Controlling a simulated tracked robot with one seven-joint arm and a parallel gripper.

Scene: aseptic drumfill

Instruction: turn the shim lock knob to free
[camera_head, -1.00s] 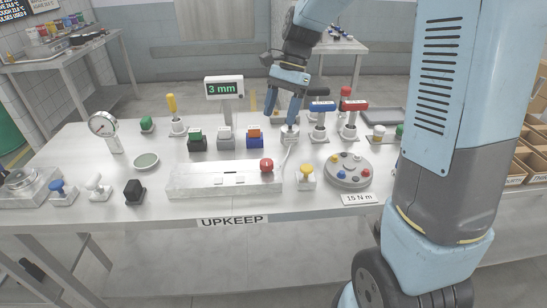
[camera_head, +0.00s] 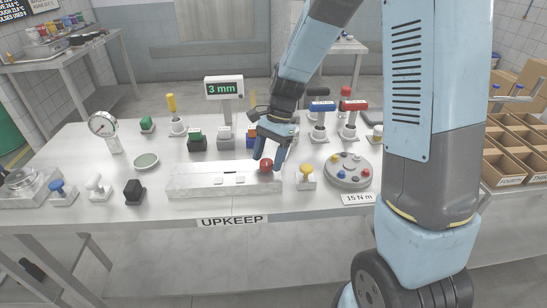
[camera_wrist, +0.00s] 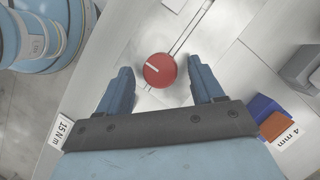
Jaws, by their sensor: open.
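The shim lock knob appears to be the round red knob (camera_head: 266,165) at the right end of the long pale block (camera_head: 205,180) on the bench. In the wrist view the red knob (camera_wrist: 160,70) has a white line across its top, running from its middle toward the upper left. My gripper (camera_head: 267,160) is open above the knob and points down. In the wrist view my gripper's blue fingers (camera_wrist: 163,88) stand on either side of the knob, apart from it. A thin groove leads away from the knob along the block.
A yellow knob (camera_head: 306,171) on a white base and a round grey plate (camera_head: 348,172) with coloured dots stand to the right. The 3 mm display (camera_head: 224,88) is at the back.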

